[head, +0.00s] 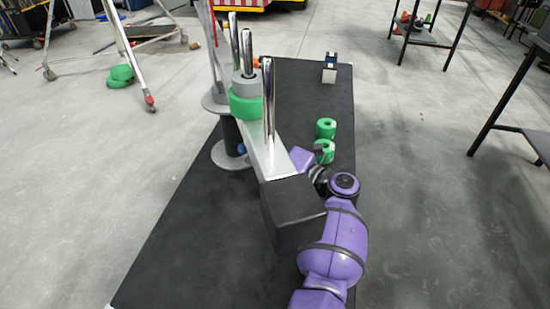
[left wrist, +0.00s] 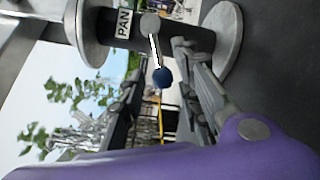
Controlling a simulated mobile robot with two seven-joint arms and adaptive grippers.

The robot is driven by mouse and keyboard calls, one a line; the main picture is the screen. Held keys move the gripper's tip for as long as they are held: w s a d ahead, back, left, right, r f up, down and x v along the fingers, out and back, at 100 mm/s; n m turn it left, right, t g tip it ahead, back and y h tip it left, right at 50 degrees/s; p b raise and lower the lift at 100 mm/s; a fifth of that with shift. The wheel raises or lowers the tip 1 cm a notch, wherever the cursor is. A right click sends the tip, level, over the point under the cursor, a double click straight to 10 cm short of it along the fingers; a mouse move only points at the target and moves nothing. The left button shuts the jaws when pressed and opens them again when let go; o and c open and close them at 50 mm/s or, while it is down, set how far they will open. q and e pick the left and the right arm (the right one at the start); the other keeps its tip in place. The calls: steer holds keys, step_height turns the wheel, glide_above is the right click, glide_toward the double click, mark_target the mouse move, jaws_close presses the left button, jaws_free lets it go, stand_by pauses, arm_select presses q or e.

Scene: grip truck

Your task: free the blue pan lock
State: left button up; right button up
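The blue pan lock is a short pale lever with a round blue knob (left wrist: 163,77). In the left wrist view it comes from a grey hub on a dark column (left wrist: 185,36) beside a white PAN label (left wrist: 123,22). A bit of the blue knob (head: 240,149) shows in the head view, beside the silver arm plate. My left gripper (left wrist: 161,60) is open, its two dark fingers apart on either side of the knob. I cannot tell whether either finger touches it. In the head view its fingers are hidden behind the plate. My right gripper is not in view.
The silver plate (head: 266,150) bears upright chrome posts (head: 268,100), a green ring (head: 246,105) and a dark block (head: 292,212). Two green rolls (head: 326,128) stand on the black platform (head: 190,240). Tripod legs (head: 125,50) stand at upper left.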

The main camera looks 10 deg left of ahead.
arm_select(q)
steer(key=v, duration=0.7)
steer(key=shift+s+d, duration=0.2)
steer(key=shift+d, duration=0.05)
